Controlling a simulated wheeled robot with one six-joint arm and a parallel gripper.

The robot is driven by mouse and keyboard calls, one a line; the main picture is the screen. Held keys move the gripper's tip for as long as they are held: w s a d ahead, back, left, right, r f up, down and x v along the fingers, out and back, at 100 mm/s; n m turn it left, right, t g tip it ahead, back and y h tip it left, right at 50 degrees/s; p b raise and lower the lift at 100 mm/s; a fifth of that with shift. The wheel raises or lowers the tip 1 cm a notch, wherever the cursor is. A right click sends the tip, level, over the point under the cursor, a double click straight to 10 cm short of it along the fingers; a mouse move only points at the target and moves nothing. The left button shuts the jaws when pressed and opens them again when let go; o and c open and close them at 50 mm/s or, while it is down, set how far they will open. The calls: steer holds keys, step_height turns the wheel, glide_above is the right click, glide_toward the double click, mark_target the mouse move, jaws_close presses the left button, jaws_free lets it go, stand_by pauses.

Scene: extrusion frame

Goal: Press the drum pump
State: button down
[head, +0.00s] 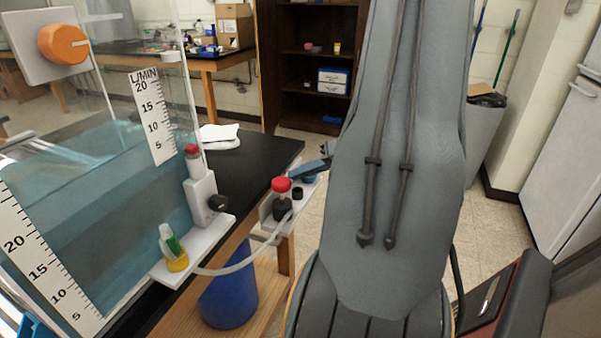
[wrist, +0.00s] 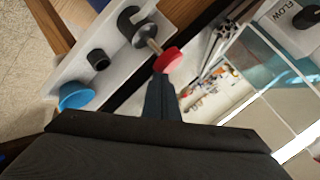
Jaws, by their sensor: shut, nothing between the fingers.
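The drum pump has a red round cap (head: 282,184) over a clear neck and black base, on a small white shelf at the tank's right side. In the wrist view the red cap (wrist: 168,60) sits on a metal rod rising from a black base. My gripper (wrist: 161,77) is shut and empty, its dark blue fingertips right beside the red cap; I cannot tell whether they touch it. In the head view my gripper (head: 298,173) shows as a blue shape just right of and above the cap, mostly hidden by my grey arm.
A black knob (head: 298,193) and a blue cup (wrist: 76,95) stand on the shelf beside the pump. A pale hose (head: 240,264) runs to a lower white ledge with a yellow-green bottle (head: 175,250). The water tank (head: 110,200) fills the left. A blue bin (head: 228,297) stands below.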

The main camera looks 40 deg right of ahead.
step_height(320, 180, down, 5)
steer(key=b, duration=0.6)
steer(key=shift+r, duration=0.1)
steer(key=w+d+r+v, duration=0.1)
steer(key=w+v, duration=0.1)
steer(key=v, duration=1.1)
steer(key=shift+d+r+b, duration=0.15)
steer(key=shift+d+b, duration=0.2)
stand_by(2.7)
